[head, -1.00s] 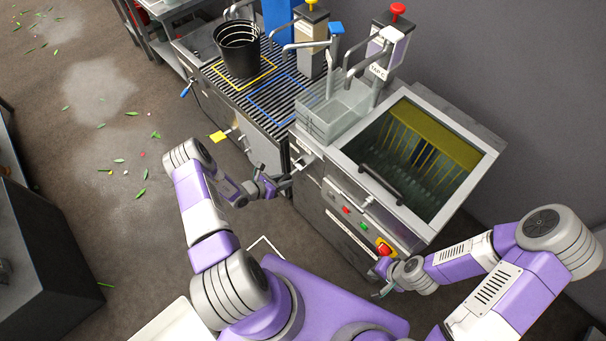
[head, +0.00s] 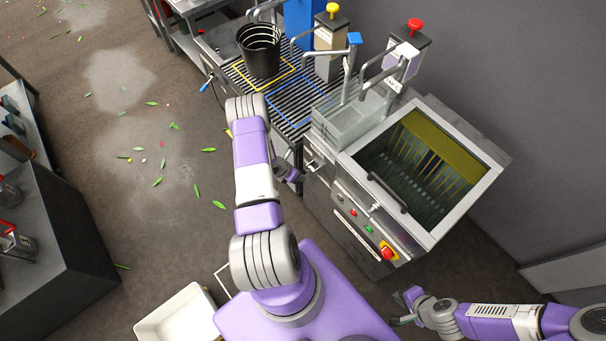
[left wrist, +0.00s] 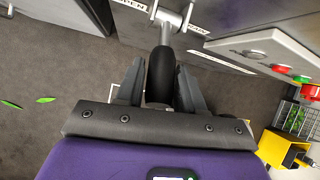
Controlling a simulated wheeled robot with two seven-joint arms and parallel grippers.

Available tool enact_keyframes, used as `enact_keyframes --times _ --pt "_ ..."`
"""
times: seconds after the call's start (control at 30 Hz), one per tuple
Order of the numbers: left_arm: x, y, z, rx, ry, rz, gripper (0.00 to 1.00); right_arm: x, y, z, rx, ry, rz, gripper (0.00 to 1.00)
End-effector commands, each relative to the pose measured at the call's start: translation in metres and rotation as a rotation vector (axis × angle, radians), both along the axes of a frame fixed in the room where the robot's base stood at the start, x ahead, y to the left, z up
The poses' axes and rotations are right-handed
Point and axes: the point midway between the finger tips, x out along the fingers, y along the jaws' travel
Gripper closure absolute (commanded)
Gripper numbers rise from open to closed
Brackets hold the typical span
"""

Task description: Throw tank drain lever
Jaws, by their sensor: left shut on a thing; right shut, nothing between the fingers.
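The tank (head: 372,157) is a steel basin with dark greenish liquid and a yellow slotted part inside. In the left wrist view a lever with a black grip (left wrist: 161,78) and a metal shaft comes off the cabinet front. My left gripper (left wrist: 160,92) is shut on this grip, one finger on each side. In the head view my left gripper (head: 296,174) is at the cabinet's left front corner, partly hidden by my arm, and the lever is hard to make out. My right gripper (head: 402,306) is shut and empty, low and in front of the cabinet, apart from it.
A control panel with a red emergency button (head: 388,252) is on the cabinet front. A clear bin (head: 345,122), a slatted rack (head: 240,72) and a black bucket (head: 259,52) stand farther back. A white tub (head: 178,316) is at lower left. The floor between holds scattered leaves.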

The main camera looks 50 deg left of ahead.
Motion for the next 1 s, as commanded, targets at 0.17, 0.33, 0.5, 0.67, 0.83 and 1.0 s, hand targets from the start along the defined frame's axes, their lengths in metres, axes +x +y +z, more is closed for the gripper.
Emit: enact_keyframes --times 0.17,0.33,0.5,0.67,0.83,1.0 --pt "0.000 0.001 0.001 0.003 0.003 0.000 1.00 0.000 0.000 0.000 0.000 0.000 0.000 1.00" --pt "0.001 0.001 0.001 0.003 0.002 -0.001 1.00 0.000 0.000 0.000 0.000 0.000 0.000 1.00" --pt "0.001 0.001 0.001 0.004 0.001 0.000 0.41 0.000 0.000 0.001 0.000 0.000 0.000 1.00" --pt "0.001 0.001 0.001 0.003 0.002 -0.001 0.39 0.000 0.000 0.000 0.000 0.000 0.000 1.00" --pt "0.000 0.001 0.003 0.002 0.002 0.000 0.39 0.000 0.000 0.001 0.000 0.000 0.000 1.00" --pt "-0.011 0.005 0.022 0.004 0.001 0.001 0.39 0.000 0.000 0.004 0.000 0.000 0.000 1.00"
